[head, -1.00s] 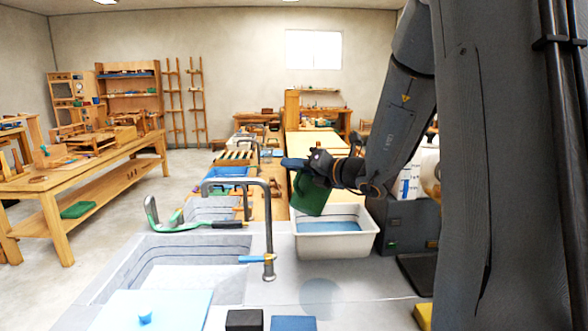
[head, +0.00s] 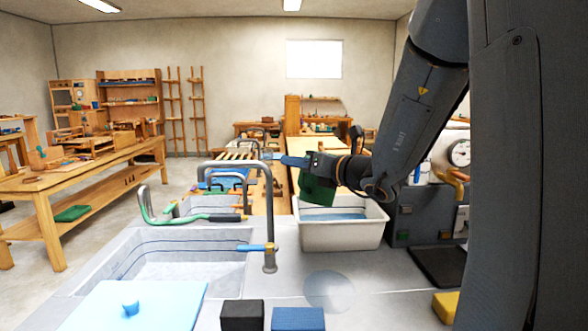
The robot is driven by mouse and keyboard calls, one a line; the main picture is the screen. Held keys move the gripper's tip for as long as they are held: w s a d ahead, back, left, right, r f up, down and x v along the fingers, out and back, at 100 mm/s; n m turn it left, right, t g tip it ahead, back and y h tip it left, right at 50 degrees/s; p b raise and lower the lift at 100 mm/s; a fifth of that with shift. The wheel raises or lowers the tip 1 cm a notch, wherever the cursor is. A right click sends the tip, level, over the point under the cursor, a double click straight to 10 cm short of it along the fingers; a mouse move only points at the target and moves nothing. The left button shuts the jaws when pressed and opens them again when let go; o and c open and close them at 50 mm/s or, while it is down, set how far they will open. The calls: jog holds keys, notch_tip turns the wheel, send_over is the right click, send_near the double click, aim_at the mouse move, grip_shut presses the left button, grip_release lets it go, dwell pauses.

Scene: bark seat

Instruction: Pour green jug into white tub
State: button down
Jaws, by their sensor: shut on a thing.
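The green jug (head: 317,189) is above the back part of the white tub, tilted, with part of it behind my gripper. The white tub (head: 341,238) stands on the grey counter, and blue liquid or a blue surface (head: 346,217) shows inside it. My gripper (head: 312,166) is shut on the jug; its fingers are small and partly hidden by the wrist. I cannot see the jug's mouth or any stream clearly.
A steel tap (head: 268,215) and a sink (head: 170,262) are left of the tub. A dark box (head: 400,222) is at its right. A black block (head: 242,315) and a blue block (head: 298,319) lie in front.

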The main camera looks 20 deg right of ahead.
jog(key=f+n+b, duration=0.1)
jog(key=b, duration=0.1)
jog(key=f+n+b, duration=0.1)
jog(key=b, duration=0.2)
jog(key=f+n+b, duration=0.1)
jog(key=b, duration=0.2)
jog(key=shift+s+a+f+t, duration=0.25)
jog(key=shift+a+f+t, duration=0.05)
jog(key=shift+a, duration=0.05)
jog(key=shift+b, duration=0.35)
jog(key=shift+w+d+r+n+b, duration=0.1)
jog(key=shift+r+n+b, duration=0.05)
jog(key=shift+n+b, duration=0.5)
